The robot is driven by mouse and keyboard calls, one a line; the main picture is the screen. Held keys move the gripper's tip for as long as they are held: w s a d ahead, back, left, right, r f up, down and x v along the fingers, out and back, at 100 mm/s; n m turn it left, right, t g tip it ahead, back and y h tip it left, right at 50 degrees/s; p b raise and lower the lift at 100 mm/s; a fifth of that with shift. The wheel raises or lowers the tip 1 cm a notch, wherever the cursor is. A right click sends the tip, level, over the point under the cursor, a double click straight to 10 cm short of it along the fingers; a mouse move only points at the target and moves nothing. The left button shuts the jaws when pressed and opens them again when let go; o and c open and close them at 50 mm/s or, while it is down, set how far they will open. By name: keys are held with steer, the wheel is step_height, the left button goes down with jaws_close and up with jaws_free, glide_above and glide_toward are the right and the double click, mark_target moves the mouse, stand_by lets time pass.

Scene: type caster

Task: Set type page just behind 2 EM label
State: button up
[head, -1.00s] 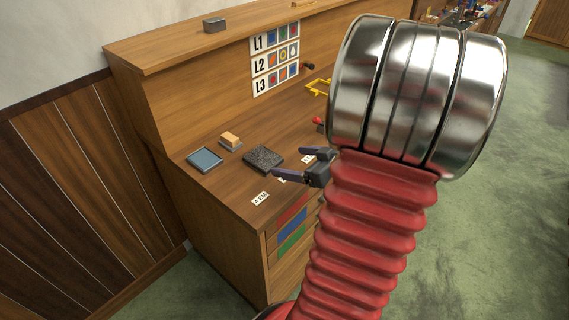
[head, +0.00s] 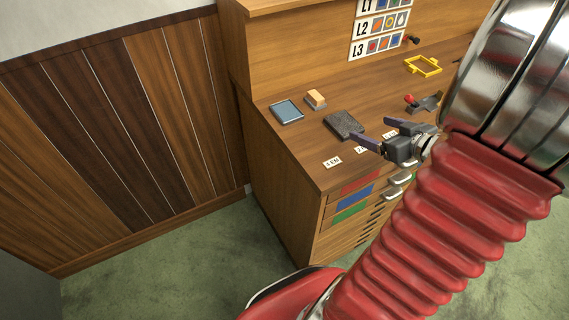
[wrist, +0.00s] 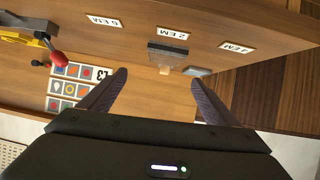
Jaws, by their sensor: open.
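A dark, rough-topped slab (head: 345,125), seemingly the type page, lies flat on the wooden desk (head: 290,150). The 2 EM label (wrist: 173,33) shows clearly in the wrist view, with the slab (wrist: 167,50) just behind it, apart from my fingers. In the head view the 2 EM label (head: 361,150) is partly hidden by a finger. The 4 EM label (head: 332,162) is to its left, and another label (head: 390,135) to its right. My gripper (head: 374,132) is open and empty, its fingers (wrist: 158,80) spread towards the slab.
A blue-topped pad (head: 286,112) and a small wood-topped block (head: 316,99) stand behind the slab. A yellow frame (head: 423,66) and a red-knobbed device (head: 424,102) are to the right. A pictured board (head: 379,28) hangs at the back. Bare desk lies left of the slab.

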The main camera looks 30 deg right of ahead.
steer(key=w+r+h, duration=0.4)
steer(key=w+r, duration=0.2)
steer(key=r, duration=0.1)
steer(key=a+r+m+g+h, duration=0.2)
steer(key=a+r+g, duration=0.15)
steer(key=a, duration=0.35)
steer(key=s+a+g+y, duration=0.1)
steer(key=s+a, duration=0.3)
steer(key=a, duration=0.5)
steer(key=s+a+n+g+y, duration=0.1)
steer(key=s+a+y, duration=0.2)
steer(key=a, duration=0.6)
steer(key=s+a+f+g+y, duration=0.1)
steer(key=s+a+y, duration=0.1)
steer(key=s+a, duration=0.3)
steer(key=a, duration=0.4)
steer(key=shift+s+n, duration=0.3)
steer(key=shift+s, duration=0.1)
